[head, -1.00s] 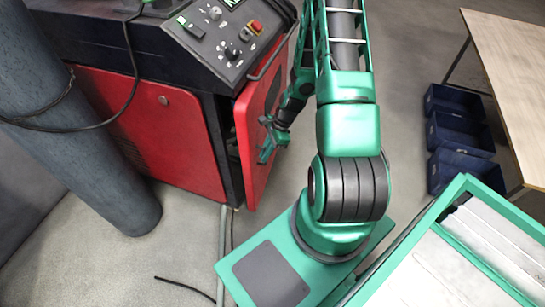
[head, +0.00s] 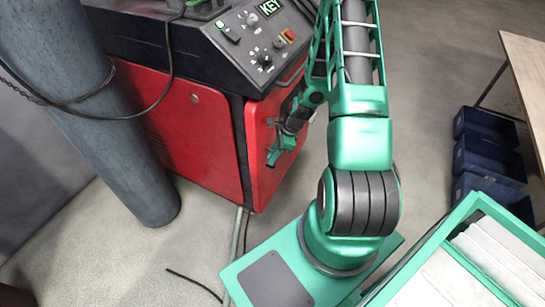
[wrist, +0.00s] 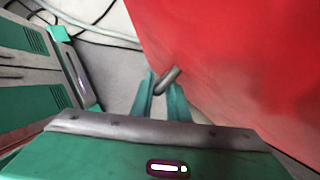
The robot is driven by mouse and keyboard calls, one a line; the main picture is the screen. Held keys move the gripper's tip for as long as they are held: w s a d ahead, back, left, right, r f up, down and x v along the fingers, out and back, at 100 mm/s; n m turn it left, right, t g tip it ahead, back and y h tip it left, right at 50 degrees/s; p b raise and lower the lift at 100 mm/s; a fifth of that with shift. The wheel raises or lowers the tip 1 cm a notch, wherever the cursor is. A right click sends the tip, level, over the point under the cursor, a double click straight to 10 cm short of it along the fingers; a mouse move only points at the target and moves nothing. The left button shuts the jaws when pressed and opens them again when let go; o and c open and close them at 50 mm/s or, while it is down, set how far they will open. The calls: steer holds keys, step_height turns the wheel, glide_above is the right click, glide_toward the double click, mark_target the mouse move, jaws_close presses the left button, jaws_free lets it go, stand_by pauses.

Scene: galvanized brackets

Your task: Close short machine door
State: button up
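The machine is a red cabinet (head: 190,125) at the left in the head view. Its short door (head: 262,160) is the narrow red panel on the right side, lying nearly flush with the body, with no clear gap; I cannot tell whether it is fully shut. In the wrist view the door (wrist: 240,70) fills the right side. A short grey handle (wrist: 168,80) sticks out from it. My gripper (head: 279,151) is beside the door face. In the wrist view my gripper (wrist: 161,92) has its fingers apart, with the handle between or just across their tips.
A dark control panel (head: 262,38) tops the machine. A grey cylinder (head: 95,110) stands at the left with a cable around it. Cables (head: 238,245) lie on the floor by the machine. Blue bins (head: 487,160) and a wooden table (head: 530,70) are at the right.

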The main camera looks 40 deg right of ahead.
steer(key=shift+w+a+r, duration=0.2)
steer(key=shift+w+a, duration=0.05)
steer(key=shift+w, duration=0.25)
steer(key=v, duration=1)
steer(key=shift+s+d+r, duration=0.15)
steer(key=shift+s+d, duration=0.3)
